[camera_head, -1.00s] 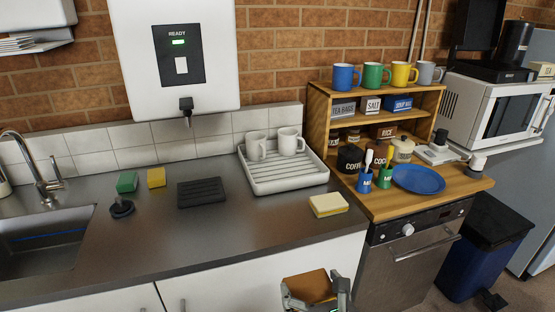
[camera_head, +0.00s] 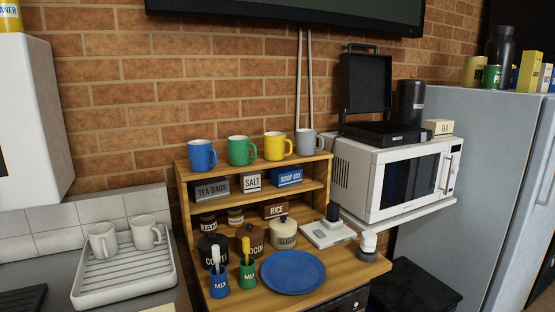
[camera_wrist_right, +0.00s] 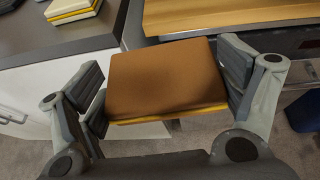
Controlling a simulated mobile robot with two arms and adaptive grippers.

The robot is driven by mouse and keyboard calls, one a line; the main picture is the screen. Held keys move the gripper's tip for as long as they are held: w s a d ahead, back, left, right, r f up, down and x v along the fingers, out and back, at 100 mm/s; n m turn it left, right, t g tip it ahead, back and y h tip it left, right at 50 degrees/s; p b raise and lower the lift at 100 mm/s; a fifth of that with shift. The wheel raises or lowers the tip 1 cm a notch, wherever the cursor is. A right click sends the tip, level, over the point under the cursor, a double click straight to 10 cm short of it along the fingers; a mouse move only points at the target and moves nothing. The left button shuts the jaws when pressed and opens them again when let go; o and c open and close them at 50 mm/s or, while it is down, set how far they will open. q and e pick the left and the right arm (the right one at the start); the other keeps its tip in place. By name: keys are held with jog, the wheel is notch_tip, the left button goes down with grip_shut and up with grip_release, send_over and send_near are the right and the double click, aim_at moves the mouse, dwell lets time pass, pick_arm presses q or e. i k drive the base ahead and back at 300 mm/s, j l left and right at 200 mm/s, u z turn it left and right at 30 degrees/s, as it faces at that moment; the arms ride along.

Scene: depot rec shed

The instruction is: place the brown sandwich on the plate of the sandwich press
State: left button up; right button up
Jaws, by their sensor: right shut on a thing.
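The brown sandwich (camera_wrist_right: 165,80), a square slab with a yellow layer below, is between the fingers of my right gripper (camera_wrist_right: 167,88) in the right wrist view. The gripper is shut on it, a finger at either side, in front of the counter edge. The sandwich press (camera_head: 385,133) is black and sits on top of the white microwave at the right in the head view. Its lid (camera_head: 366,82) stands open and upright, and its lower plate shows only at a shallow angle. Neither gripper shows in the head view now.
The microwave (camera_head: 400,180) stands right of a wooden shelf (camera_head: 180,190) with several mugs on top. A black flask (camera_head: 411,101) and a tea box (camera_head: 438,127) stand close to the press. A blue plate (camera_head: 293,271) lies on the wooden top.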

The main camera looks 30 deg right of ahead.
aim_at(386, 126)
jog(key=l+u, duration=0.1)
jog(key=l, duration=0.7)
jog(key=k+l, duration=0.1)
jog(key=l, duration=0.65)
jog(key=l+u, duration=0.15)
jog(key=l, duration=0.65)
